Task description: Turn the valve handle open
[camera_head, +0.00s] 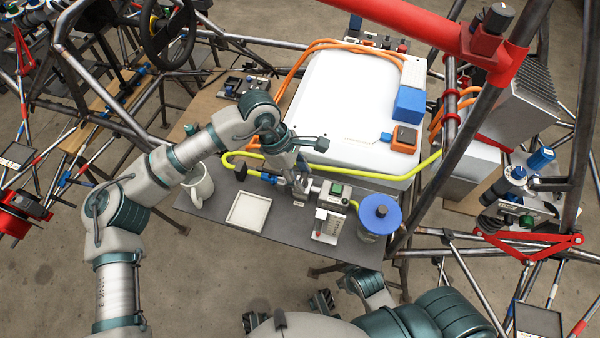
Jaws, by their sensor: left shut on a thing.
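A small metal valve (301,188) sits in a line of fittings on the dark table, between the yellow hose and a grey block with a green button. My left gripper (301,172) reaches down from above onto the top of this valve. It is shut on the valve handle, which its fingers mostly hide, so the handle's angle cannot be read. My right arm shows at the bottom. Dark finger-like parts, apparently my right gripper (322,302), are low in front of the table, away from the valve; their opening is unclear.
A white mug (200,186), a square cream tray (248,212), a small switch box (328,226) and a blue-lidded jar (379,215) stand around the valve. A large white case (345,105) lies behind. Steel tubes and a red bar (410,22) frame the table.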

